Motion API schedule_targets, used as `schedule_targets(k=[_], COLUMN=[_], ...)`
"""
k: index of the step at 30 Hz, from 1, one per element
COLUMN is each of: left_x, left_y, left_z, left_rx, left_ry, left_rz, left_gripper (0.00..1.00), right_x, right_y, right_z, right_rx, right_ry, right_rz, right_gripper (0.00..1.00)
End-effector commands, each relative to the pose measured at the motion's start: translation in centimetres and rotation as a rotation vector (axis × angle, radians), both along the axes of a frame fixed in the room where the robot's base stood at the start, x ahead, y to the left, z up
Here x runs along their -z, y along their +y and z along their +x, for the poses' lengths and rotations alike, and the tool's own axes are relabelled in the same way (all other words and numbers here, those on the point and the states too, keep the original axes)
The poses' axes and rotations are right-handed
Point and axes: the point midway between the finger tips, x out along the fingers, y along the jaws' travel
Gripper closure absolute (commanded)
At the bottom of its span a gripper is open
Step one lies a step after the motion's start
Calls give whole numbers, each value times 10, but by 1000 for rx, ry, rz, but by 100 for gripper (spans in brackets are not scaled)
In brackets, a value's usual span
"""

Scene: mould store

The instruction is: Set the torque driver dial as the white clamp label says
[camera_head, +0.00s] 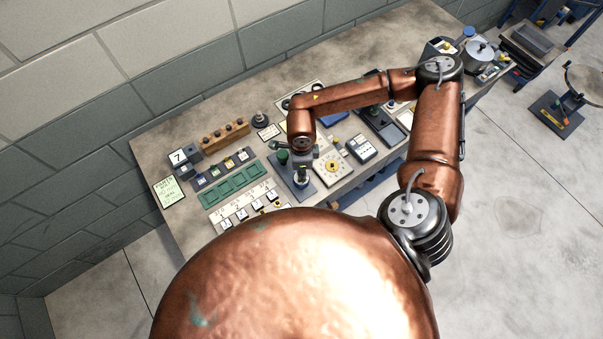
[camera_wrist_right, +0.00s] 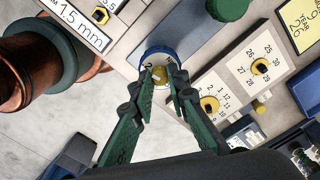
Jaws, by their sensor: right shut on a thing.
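The torque driver dial (camera_wrist_right: 152,56) shows in the right wrist view as a round white face with dark numbers, a blue rim and a yellow centre (camera_wrist_right: 160,73). My right gripper (camera_wrist_right: 160,82) has its green fingers shut on the dial, one on each side; they hide part of its scale, and I cannot read the setting. In the head view my right gripper (camera_head: 303,168) is over the blue-grey stand on the bench. A white label reading "1.5 mm" (camera_wrist_right: 82,24) lies at the upper left of the wrist view; I cannot tell whether it is the clamp label. My left gripper is out of view.
A green knob (camera_wrist_right: 228,8) stands above. On the bench are a green tray (camera_head: 234,186), a wooden block with pegs (camera_head: 224,135) and a sign (camera_head: 169,191). A block wall (camera_head: 150,60) bounds the back.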

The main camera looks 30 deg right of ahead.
Motion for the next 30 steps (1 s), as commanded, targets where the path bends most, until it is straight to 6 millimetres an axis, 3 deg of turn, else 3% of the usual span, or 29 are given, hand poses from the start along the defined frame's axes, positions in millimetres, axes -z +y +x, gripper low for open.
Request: schedule_targets(k=[4,11,24,30], left_x=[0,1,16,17], left_y=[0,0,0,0], left_z=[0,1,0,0], left_rx=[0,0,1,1], left_ry=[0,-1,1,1], left_rz=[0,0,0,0], left_gripper=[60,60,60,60], right_x=[0,0,1,0], right_y=[0,0,0,0], right_z=[0,0,0,0], right_rx=[0,-5,-304,-352], right_ry=[0,0,0,1], right_rz=[0,0,0,1], right_gripper=[100,100,100,100])
